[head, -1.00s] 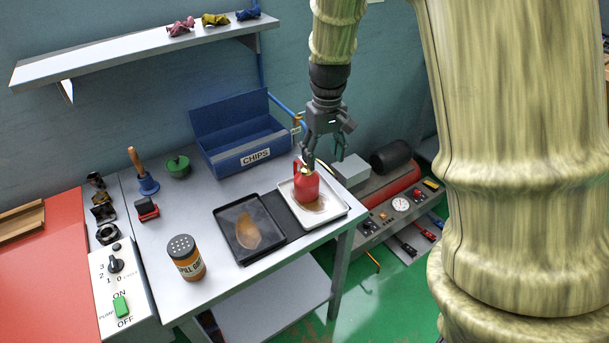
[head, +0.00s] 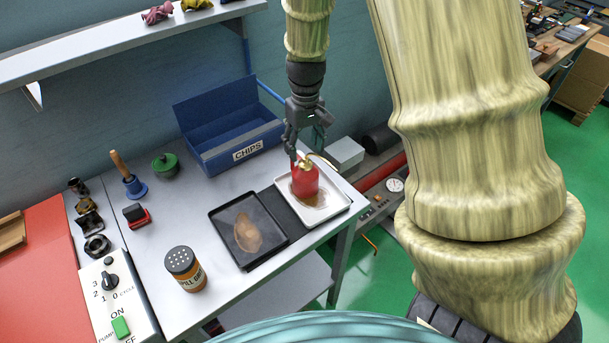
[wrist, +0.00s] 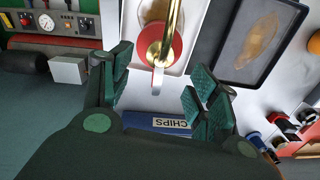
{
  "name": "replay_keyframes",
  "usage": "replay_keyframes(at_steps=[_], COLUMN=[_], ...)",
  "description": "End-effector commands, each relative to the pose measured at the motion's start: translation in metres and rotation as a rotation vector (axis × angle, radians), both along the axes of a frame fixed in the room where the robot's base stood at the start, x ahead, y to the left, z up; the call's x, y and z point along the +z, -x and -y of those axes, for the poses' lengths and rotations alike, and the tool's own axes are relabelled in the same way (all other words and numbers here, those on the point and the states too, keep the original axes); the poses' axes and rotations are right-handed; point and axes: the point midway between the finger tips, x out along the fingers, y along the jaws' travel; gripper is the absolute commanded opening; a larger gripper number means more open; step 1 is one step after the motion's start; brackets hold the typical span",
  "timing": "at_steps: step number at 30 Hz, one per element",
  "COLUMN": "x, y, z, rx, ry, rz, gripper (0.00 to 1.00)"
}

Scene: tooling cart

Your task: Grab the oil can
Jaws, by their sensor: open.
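The oil can (head: 305,182) is red with a brass top and a thin brass spout. It stands upright in a white tray (head: 335,207) with a brown oil stain, at the right end of the grey bench. In the wrist view the red can (wrist: 171,52) shows from above, its pale handle pointing toward the space between the fingers. My gripper (head: 308,150) is just above and behind the can in the head view. In the wrist view my gripper (wrist: 158,88) is open, its green-padded fingers apart with nothing held between them.
A black tray (head: 278,243) with a brown stain lies left of the white tray. A blue CHIPS bin (head: 225,150) stands behind. A spill-grit shaker (head: 186,270), a blue bell with wooden handle (head: 134,185) and a green pot (head: 165,167) stand left. A shelf (head: 110,45) overhangs the back.

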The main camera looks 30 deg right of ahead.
Motion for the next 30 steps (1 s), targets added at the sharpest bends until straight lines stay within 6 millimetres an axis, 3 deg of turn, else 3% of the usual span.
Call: replay_keyframes(at_steps=[8,21,30], x=[-0.01,-0.05,-0.056], y=[0.001,0.003,0.002], z=[-0.001,0.0,0.0], rx=[0.001,0.003,0.003], ry=[0.0,0.0,0.001], rz=[-0.002,0.0,0.001], gripper=[0.6,0.6,0.6])
